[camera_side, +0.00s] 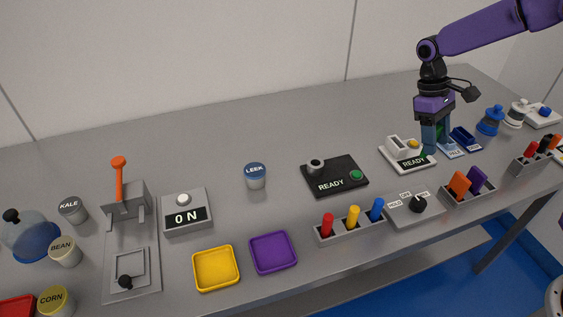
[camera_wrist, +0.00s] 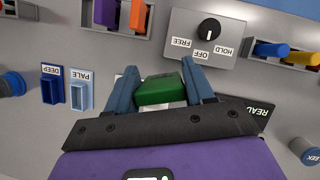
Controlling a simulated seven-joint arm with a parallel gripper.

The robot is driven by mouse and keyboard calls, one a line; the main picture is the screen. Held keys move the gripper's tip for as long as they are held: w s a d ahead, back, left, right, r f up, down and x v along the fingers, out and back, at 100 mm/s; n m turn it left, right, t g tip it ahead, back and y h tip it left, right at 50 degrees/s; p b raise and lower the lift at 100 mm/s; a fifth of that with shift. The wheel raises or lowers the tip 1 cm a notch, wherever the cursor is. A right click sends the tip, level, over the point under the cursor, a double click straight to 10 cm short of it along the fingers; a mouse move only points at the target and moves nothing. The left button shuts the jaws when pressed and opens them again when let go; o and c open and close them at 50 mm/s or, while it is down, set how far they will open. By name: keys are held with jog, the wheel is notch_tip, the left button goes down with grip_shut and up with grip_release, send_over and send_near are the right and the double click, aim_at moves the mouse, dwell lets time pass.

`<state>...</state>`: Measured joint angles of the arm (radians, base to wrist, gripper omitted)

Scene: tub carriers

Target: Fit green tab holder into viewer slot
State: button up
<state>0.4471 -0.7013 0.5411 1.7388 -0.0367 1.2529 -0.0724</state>
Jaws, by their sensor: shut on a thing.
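My gripper (camera_side: 434,142) is shut on the green tab holder (camera_wrist: 160,90), which sits between the two blue fingers in the wrist view. In the side view the fingers hide most of the holder. The viewer's slot cannot be made out behind the fingers. I cannot tell whether the holder touches the viewer. In the wrist view the gripper covers almost all of the viewer.
A rack (camera_side: 470,196) with orange and purple holders stands in front, beside a HOLD/OFF/FREE dial box (camera_side: 398,214). Blue DEEP and PALE pieces (camera_wrist: 80,95) lie close by the gripper. The back of the table is clear.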

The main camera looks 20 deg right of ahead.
jog(key=w+a+r+n+t+y, duration=0.15)
jog(key=a+n+t, duration=0.35)
jog(key=a+n, duration=0.75)
jog(key=w+a+r+n+t, duration=0.2)
jog(key=w+a+n+t, duration=0.3)
jog(key=n, duration=1.4)
jog(key=shift+n+g, duration=0.25)
jog(key=shift+g, duration=0.25)
jog(key=w+a+f, duration=0.2)
jog(key=w+f, duration=0.1)
jog(key=w+a+f, duration=0.2)
jog(key=w+f, duration=0.1)
jog(key=w, duration=0.1)
jog(key=w+a+f, duration=0.3)
jog(key=shift+w+f, duration=0.35)
jog(key=shift+f, duration=0.05)
jog(key=shift+w+f, duration=0.1)
jog(key=shift+f, duration=0.15)
jog(key=shift+w+f, duration=0.1)
jog(key=shift+f, duration=1.45)
jog(key=o, duration=1)
jog(key=shift+f, duration=0.15)
